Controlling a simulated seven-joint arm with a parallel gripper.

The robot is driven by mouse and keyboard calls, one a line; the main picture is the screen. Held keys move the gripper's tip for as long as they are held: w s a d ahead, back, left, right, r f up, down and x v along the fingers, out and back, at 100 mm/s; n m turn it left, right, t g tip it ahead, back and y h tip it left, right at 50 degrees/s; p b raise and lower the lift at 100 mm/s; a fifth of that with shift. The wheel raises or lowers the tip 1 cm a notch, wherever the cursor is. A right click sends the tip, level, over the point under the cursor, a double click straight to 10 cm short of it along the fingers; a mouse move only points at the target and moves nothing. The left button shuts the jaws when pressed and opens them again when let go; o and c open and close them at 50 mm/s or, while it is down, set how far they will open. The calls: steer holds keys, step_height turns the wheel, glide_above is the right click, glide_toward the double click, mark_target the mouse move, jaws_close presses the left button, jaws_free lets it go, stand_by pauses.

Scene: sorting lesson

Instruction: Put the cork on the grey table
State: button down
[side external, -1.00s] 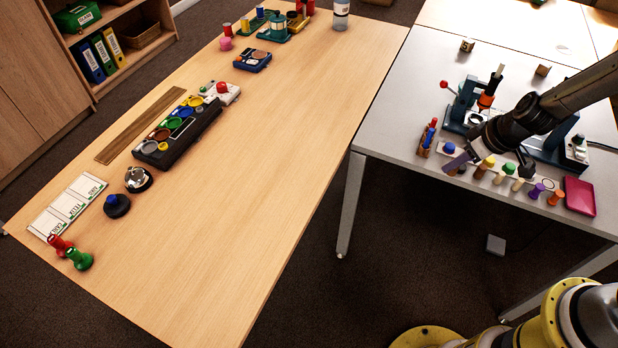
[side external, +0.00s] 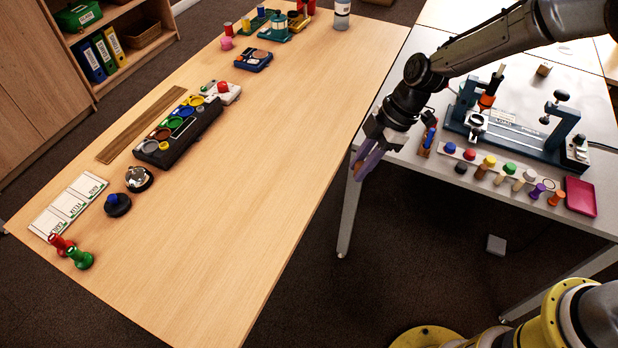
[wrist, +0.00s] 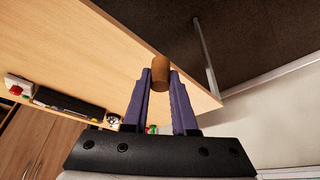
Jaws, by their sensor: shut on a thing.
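My gripper (side external: 368,165) is shut on the brown cork (wrist: 160,73), which sits between the purple fingertips in the wrist view. In the side view my gripper hangs in the air near the left end of the grey table (side external: 595,105), by the gap to the wooden table. The fingers point down and left. I cannot make out the cork in the side view.
A row of coloured pegs (side external: 505,172), a dark blue fixture (side external: 515,138) and a pink tray (side external: 580,196) stand on the grey table. The wooden table (side external: 270,190) has wide clear room in its middle.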

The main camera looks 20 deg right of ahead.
steer(key=w+a+f, duration=0.2)
steer(key=w+f, duration=0.1)
steer(key=w+a+f, duration=0.2)
steer(key=w, duration=0.2)
steer(key=w+a+f, duration=0.2)
steer(key=w+f, duration=0.1)
steer(key=w, duration=0.1)
steer(key=shift+w+f, duration=0.2)
steer(key=shift+f, duration=0.15)
steer(key=shift+w+a+f, duration=0.15)
steer(key=shift+f, duration=0.05)
steer(key=shift+w+a+f, duration=0.1)
steer(key=shift+w+f, duration=0.05)
steer(key=shift+f, duration=0.75)
steer(key=shift+w+a+f, duration=0.1)
steer(key=shift+w+f, duration=0.05)
steer(key=shift+f, duration=0.7)
steer(key=shift+f, duration=0.2)
steer(key=c, duration=0.7)
jaws_free()
